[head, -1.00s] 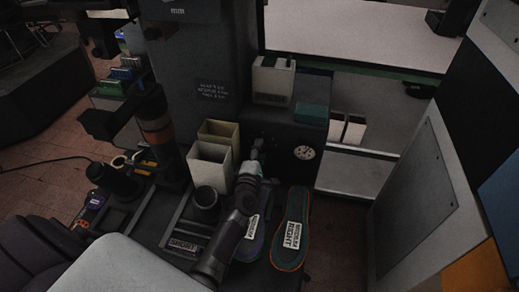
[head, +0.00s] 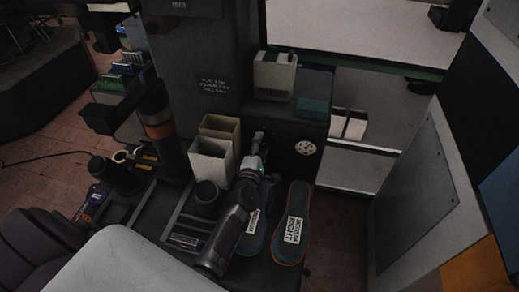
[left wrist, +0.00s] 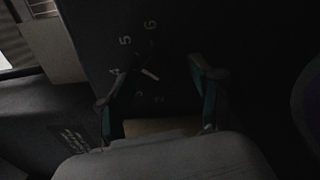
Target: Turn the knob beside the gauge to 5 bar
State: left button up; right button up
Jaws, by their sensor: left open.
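The round white gauge (head: 306,148) is on the dark front panel in the head view. My left gripper (head: 259,140) is at that panel, just left of the gauge, and hides the knob there. In the left wrist view, my open left gripper (left wrist: 155,85) has one finger on either side of the dark knob area. A short, slanted white mark (left wrist: 150,74) shows between the fingers. Printed numbers 4, 5 and 6 are around it, with 5 (left wrist: 125,41) at upper left. The knob's edges are too dark to make out, so I cannot tell whether the fingers touch it.
Two tall, open bins (head: 211,160) stand left of my gripper. A dark round cup (head: 207,195) is in front of them. A right insole (head: 292,225) lies on the bench below the gauge, with another insole partly behind my arm. A white box (head: 275,75) stands above the panel.

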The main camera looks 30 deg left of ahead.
pick_arm(q)
jog(key=v, duration=1.2)
